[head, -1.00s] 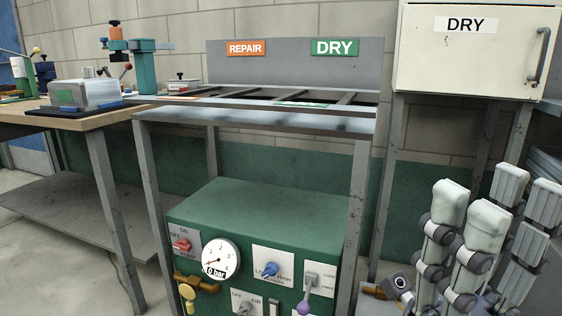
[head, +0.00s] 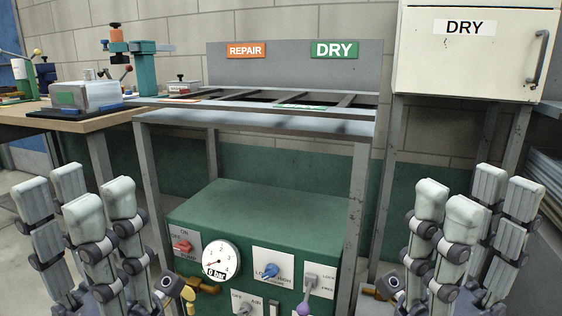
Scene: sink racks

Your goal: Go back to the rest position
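My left gripper (head: 79,205) is in the lower left of the head view, with its grey fingers pointing up. Its fingers stand apart with nothing between them, so it is open and empty. My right gripper (head: 476,205) is in the lower right, also pointing up, open and empty. The two grippers are at about the same height, on either side of the green control box. Neither gripper appears to touch anything.
A green control box (head: 270,215) with a gauge (head: 221,258) and switches stands between the grippers. Behind it is a metal rack table (head: 255,123) with REPAIR and DRY signs. A wooden bench (head: 85,122) is at left, a white DRY cabinet (head: 470,62) at upper right.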

